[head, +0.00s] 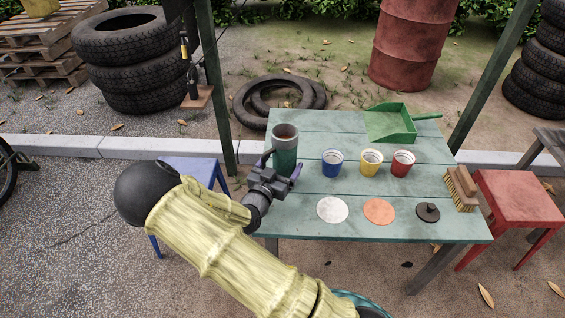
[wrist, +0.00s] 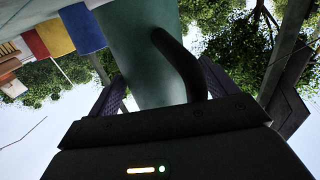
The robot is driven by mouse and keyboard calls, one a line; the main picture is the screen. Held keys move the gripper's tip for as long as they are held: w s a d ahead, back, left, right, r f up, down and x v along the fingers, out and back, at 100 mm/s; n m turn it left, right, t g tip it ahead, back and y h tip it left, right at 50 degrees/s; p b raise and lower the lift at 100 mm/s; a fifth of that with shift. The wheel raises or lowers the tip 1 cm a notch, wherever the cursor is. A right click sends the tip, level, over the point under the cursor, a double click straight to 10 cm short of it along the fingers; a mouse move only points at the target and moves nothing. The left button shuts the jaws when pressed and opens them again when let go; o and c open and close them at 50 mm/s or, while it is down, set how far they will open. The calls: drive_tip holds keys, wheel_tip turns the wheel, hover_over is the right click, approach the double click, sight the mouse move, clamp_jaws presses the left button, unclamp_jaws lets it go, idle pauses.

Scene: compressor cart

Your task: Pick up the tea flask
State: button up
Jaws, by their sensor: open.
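The tea flask (head: 285,155) is a dark green cylinder with a grey upper band and an open, brown-looking top. It stands upright near the left edge of the green table. My gripper (head: 279,174) is at the flask's near side, with its jaws open. In the wrist view the flask (wrist: 140,50) fills the middle, and its dark curved handle (wrist: 182,62) faces the gripper. The open fingers (wrist: 155,92) show on both sides of the flask's body. I cannot tell whether they touch it.
On the green table (head: 300,226) are a blue cup (head: 332,165), a yellow cup (head: 370,164), a red cup (head: 402,165), a white disc (head: 332,210), an orange disc (head: 379,212), a dark lid (head: 428,212), a brush (head: 461,190) and a green dustpan (head: 390,125). Stools flank the table.

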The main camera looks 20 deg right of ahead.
idle(0.5)
drive_tip(key=shift+r, duration=0.1)
drive_tip(key=c, duration=1.7)
